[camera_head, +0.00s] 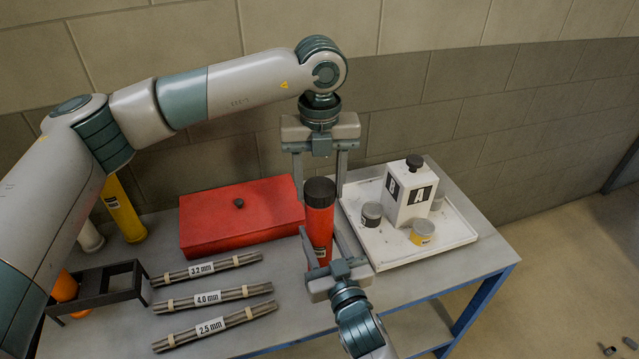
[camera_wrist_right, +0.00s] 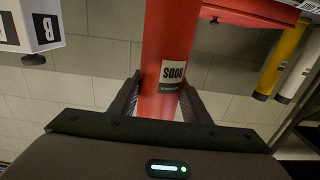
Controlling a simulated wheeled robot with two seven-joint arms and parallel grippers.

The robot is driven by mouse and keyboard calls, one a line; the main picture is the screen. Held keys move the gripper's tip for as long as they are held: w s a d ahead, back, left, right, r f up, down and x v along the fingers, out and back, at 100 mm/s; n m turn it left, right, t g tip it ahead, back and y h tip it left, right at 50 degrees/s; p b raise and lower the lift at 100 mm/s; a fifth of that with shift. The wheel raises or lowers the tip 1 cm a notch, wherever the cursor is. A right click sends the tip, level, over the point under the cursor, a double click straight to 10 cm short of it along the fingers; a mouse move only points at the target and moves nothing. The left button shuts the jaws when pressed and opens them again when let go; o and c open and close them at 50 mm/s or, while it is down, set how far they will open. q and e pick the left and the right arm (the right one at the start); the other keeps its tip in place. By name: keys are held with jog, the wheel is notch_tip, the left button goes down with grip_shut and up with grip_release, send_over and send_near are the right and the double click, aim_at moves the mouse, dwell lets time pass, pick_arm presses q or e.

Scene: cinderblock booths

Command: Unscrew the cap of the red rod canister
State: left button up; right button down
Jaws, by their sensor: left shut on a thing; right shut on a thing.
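The red rod canister (camera_head: 321,225) stands upright on the grey table, between the red box and the white tray. Its dark cap (camera_head: 319,188) is on top. My left gripper (camera_head: 320,194) reaches down from above, with one finger on each side of the cap, and is shut on it. My right gripper (camera_head: 321,243) comes from the near side and is shut on the canister's body. In the right wrist view the canister (camera_wrist_right: 170,45) runs upright between the fingers (camera_wrist_right: 160,102), its label upside down. The cap is out of that view.
A red box (camera_head: 240,222) with a black knob lies left. A white tray (camera_head: 455,240) at right holds a white block (camera_head: 407,205) and small jars. Bundled rods (camera_head: 212,298), a black rack (camera_head: 105,290) and a yellow canister (camera_head: 124,210) are further left. A block wall stands behind.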

pick_arm(q)
jog(key=n, duration=0.7)
jog(key=shift+n, duration=0.3)
jog(key=n, duration=0.4)
jog(key=shift+n, duration=0.3)
jog(key=n, duration=0.3)
jog(key=shift+n, duration=0.3)
jog(key=o, duration=1.2)
jog(key=shift+r, duration=0.1)
jog(key=shift+r, duration=2.2)
